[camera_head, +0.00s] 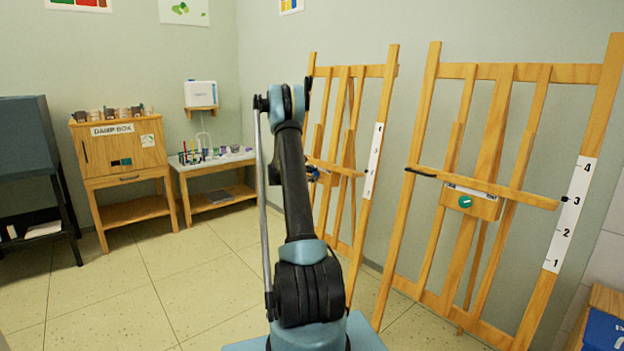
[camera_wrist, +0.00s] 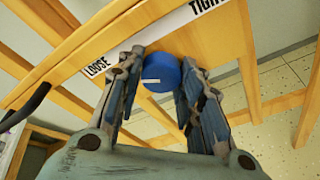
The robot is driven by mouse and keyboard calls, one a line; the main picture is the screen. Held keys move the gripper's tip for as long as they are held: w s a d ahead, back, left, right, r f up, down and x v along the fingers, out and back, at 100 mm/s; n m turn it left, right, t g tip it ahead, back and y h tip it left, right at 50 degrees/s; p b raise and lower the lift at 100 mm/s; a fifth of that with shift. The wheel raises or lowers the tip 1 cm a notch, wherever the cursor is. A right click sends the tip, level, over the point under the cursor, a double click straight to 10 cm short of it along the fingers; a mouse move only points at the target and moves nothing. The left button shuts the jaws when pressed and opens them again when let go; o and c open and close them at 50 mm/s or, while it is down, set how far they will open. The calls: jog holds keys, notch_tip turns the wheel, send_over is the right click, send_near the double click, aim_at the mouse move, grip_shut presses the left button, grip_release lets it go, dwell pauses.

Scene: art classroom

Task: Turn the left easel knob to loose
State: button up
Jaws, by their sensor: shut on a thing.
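The left easel (camera_head: 388,100) is wooden and stands against the wall behind my arm, with a number strip on its right leg. In the wrist view its round blue knob (camera_wrist: 165,72) sits below a white label strip (camera_wrist: 145,35) reading LOOSE at left and TIGHT at right. A short white mark shows on the knob's left part, lying nearly level in the picture. My gripper (camera_wrist: 162,60) is shut on the knob, one finger on each side. In the head view my arm hides most of the gripper and the knob.
A second easel (camera_head: 487,150) with a green knob (camera_head: 465,201) stands close by on the right. A damp box cabinet (camera_head: 125,157) and a small table (camera_head: 215,165) with art supplies stand at the back left. Tiled floor (camera_head: 150,275) at the left is clear.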

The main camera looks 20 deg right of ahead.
jog(key=o, duration=1.1)
jog(key=shift+w+a, duration=0.1)
jog(key=shift+a, duration=0.05)
jog(key=shift+c, duration=0.2)
jog(key=v, duration=0.8)
jog(key=shift+f, duration=0.1)
